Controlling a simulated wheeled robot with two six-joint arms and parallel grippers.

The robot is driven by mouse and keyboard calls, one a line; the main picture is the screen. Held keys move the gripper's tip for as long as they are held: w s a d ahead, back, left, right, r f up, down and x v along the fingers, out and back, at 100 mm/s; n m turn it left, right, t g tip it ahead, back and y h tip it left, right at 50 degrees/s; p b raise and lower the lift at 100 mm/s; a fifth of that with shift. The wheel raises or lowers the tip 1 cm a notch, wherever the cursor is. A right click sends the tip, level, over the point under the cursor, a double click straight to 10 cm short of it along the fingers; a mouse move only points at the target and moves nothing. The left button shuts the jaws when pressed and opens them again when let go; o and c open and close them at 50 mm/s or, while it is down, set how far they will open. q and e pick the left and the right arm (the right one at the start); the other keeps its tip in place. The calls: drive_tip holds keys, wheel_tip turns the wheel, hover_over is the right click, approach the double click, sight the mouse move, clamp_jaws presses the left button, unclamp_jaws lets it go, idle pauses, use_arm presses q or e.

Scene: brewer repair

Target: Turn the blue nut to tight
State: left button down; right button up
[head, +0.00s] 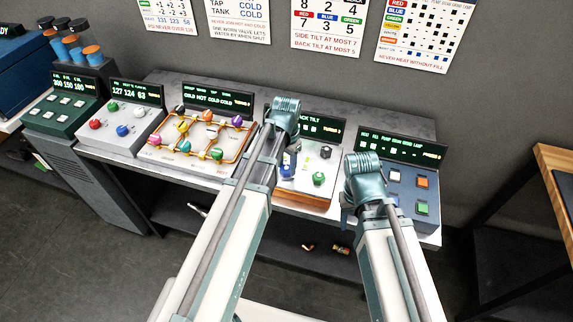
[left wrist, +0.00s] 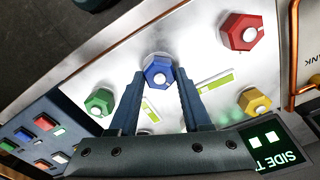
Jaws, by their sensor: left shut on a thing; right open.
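The blue nut (left wrist: 158,72) is a hexagon with a pale round centre on a light metal panel (left wrist: 200,45). My left gripper (left wrist: 160,76) is shut on it, with one finger on each side. In the left wrist view a red nut (left wrist: 241,32), a green nut (left wrist: 100,102) and a yellow nut (left wrist: 252,102) sit around it. In the head view my left gripper (head: 288,160) reaches down over this tilt panel, and the arm covers much of it. The green nut (head: 319,179) shows there too. My right gripper (head: 352,197) is open by the right-hand button box; its fingers are mostly hidden.
A pipe panel (head: 195,165) with coloured valves stands left of the tilt panel. The blue-grey button box (head: 425,207) stands to its right. More control boxes fill the bench's left end. A wooden-topped table (head: 560,175) is at the far right.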

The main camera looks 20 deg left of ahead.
sight(287, 168)
use_arm(q)
drive_tip(key=shift+m, duration=2.1)
drive_tip(key=shift+c, duration=1.8)
unclamp_jaws()
drive_tip(key=shift+r, duration=0.1)
wheel_tip(287, 168, up, 14)
drive_tip(key=p, duration=1.4)
drive_tip(key=shift+f, duration=0.25)
